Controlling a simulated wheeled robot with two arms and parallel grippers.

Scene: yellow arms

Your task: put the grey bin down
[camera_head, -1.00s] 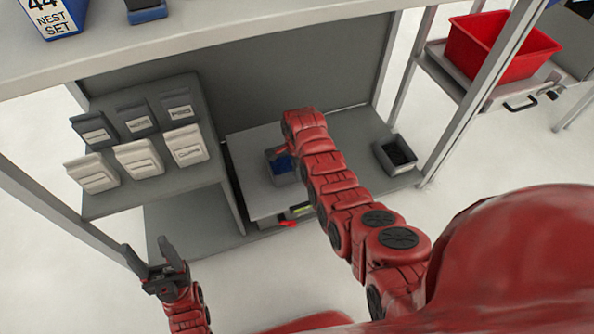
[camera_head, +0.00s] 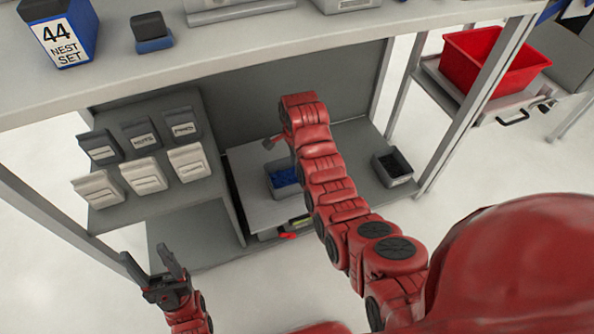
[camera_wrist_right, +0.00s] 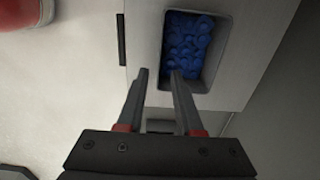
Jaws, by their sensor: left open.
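A grey bin (camera_head: 284,176) with blue pieces inside stands upright on a light grey box top under the workbench. It also shows in the right wrist view (camera_wrist_right: 206,75). My right gripper (camera_wrist_right: 158,72) is open, its fingertips apart at the bin's left rim in that view. One finger overlaps the bin and the other is outside it. In the head view the right gripper (camera_head: 272,142) is just above the bin, with a gap visible. My left gripper (camera_head: 170,262) is open and empty at the lower left, away from the bin.
A second grey bin (camera_head: 392,167) with dark contents stands at the right of the lower shelf. Several labelled dark and white bins fill a rack (camera_head: 165,207) at the left. A red tub (camera_head: 495,62) sits on a side cart.

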